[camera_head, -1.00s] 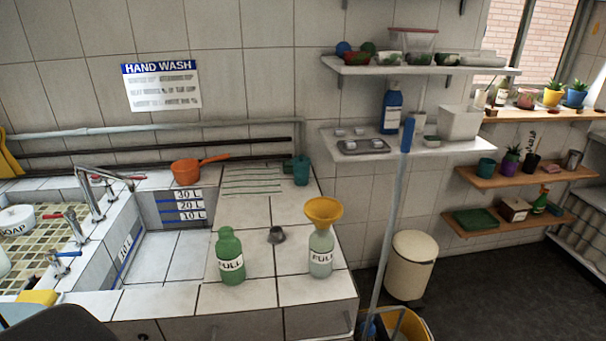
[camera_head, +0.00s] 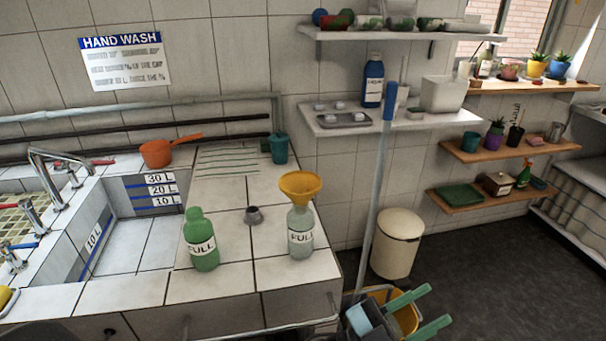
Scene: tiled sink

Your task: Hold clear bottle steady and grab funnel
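The clear bottle (camera_head: 301,240) stands upright on the white tiled counter, near its right end, with a "FULL" label. The yellow-orange funnel (camera_head: 301,186) sits in the bottle's mouth, wide end up.
A green bottle (camera_head: 202,242) stands left of the clear one, with a small grey nozzle (camera_head: 254,215) between. A blue-topped pole (camera_head: 377,180) rises right of the counter, near a bin (camera_head: 397,244) and a yellow bucket (camera_head: 404,312). The tiles in front of the bottles are clear.

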